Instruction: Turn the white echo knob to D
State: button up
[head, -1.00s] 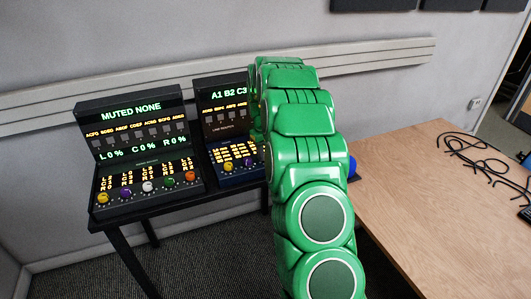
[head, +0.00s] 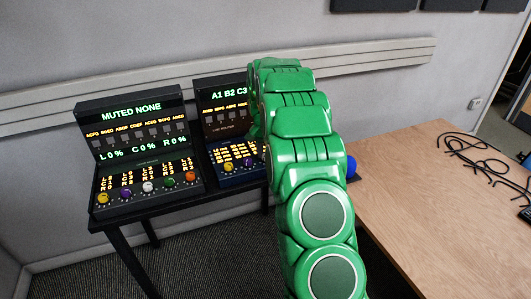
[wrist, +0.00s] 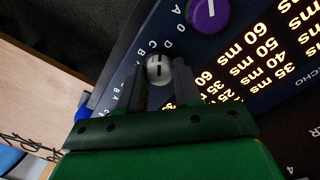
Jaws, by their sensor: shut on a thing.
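The white echo knob (wrist: 157,67) shows in the wrist view on a dark blue panel, with a short dark pointer mark on its face. Small letters are printed beside it; I cannot tell exactly which one the mark points to. My gripper (wrist: 159,82) is shut on the white knob, with one grey finger on each side. In the head view, my green arm reaches over the right console (head: 240,176) and hides this knob and the gripper.
A purple knob (wrist: 207,14) sits near the gripper, beside lit millisecond labels. In the head view, the left console (head: 140,112) has several coloured knobs, including another white knob (head: 148,187). A wooden table (head: 430,210) with black cables (head: 470,150) stands at the right.

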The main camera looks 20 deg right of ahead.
aim_at(265, 154)
jog(key=shift+m, duration=1.6)
jog(key=o, duration=1)
jog(key=shift+o, duration=0.2)
jog(key=r, duration=0.6)
jog(key=shift+w+a+r, duration=0.1)
jog(key=shift+w+r, duration=0.15)
jog(key=shift+r, duration=0.6)
